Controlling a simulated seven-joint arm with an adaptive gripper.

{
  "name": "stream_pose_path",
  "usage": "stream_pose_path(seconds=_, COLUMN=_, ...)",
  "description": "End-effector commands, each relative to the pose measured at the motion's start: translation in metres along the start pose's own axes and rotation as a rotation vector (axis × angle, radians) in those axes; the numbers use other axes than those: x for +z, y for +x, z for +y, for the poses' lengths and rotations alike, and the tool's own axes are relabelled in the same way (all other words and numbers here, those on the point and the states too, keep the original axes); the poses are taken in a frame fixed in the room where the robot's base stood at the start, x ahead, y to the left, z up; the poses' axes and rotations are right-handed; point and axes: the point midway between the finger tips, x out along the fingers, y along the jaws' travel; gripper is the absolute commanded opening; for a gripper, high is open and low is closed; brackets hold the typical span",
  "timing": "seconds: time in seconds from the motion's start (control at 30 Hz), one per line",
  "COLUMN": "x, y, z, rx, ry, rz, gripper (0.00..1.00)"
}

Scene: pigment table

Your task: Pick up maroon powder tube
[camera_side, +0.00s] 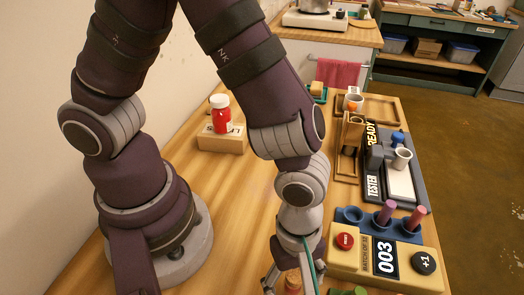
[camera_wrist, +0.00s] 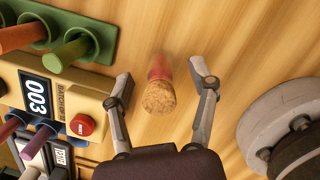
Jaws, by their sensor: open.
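A corked tube with a reddish body (camera_wrist: 158,68) is between the two fingers of my gripper (camera_wrist: 160,78) in the wrist view, its cork towards the camera. Gaps show on both sides, so the fingers do not touch it. The reddish colour looks blurred, and I cannot tell whether it is maroon. In the side view its cork (camera_side: 292,282) shows at the bottom edge, beside my open gripper (camera_side: 291,275), and its lower part is out of frame.
A counter box (camera_side: 345,262) reading 003 stands to the right, with a blue rack (camera_side: 350,216) holding purple and red tubes. A green rack (camera_wrist: 98,30) holds orange-red and green tubes. A red-filled jar (camera_side: 221,120) stands on a wooden block. Bare wood lies left of my gripper.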

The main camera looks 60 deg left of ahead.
Motion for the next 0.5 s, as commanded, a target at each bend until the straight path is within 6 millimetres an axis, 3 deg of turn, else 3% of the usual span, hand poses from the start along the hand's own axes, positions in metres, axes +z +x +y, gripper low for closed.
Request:
stream_pose_path(seconds=0.27, x=-0.0001, y=0.0067, z=0.0005, rx=0.003, ry=0.0, rz=-0.001, gripper=0.58)
stream_pose_path(seconds=0.5, x=-0.0002, y=0.0065, z=0.0005, rx=0.003, ry=0.0, rz=0.0, gripper=0.28)
